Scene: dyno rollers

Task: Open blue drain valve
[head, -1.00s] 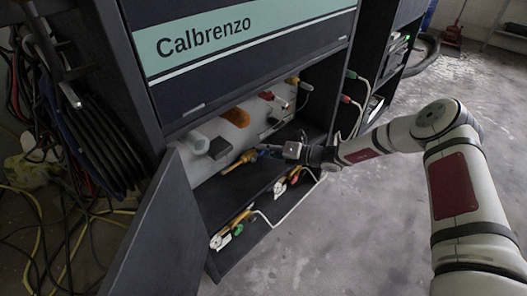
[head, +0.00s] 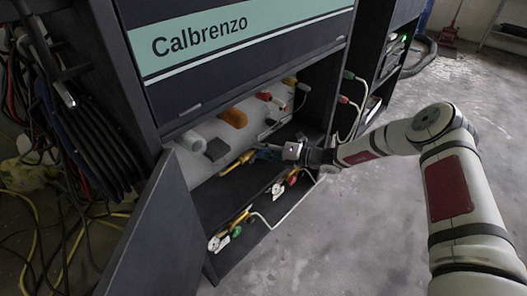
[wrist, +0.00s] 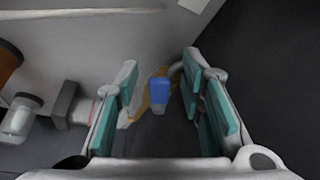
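The blue valve handle (wrist: 158,87) shows in the wrist view between the two teal-padded fingers of my gripper (wrist: 160,65). The gripper is open, with a gap on each side of the handle. A yellow brass fitting (wrist: 158,109) shows behind and below the handle. In the head view, my gripper (head: 266,153) reaches from the right into the cabinet's open lower bay. The brass valve body (head: 239,162) lies just left of the fingertips. The handle is mostly hidden by the fingers there.
A white tank (head: 190,160) with an orange part (head: 233,118) fills the back of the bay. The open cabinet door (head: 152,235) stands at the left. Gauges with brass valves (head: 222,236) sit on the lower shelf.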

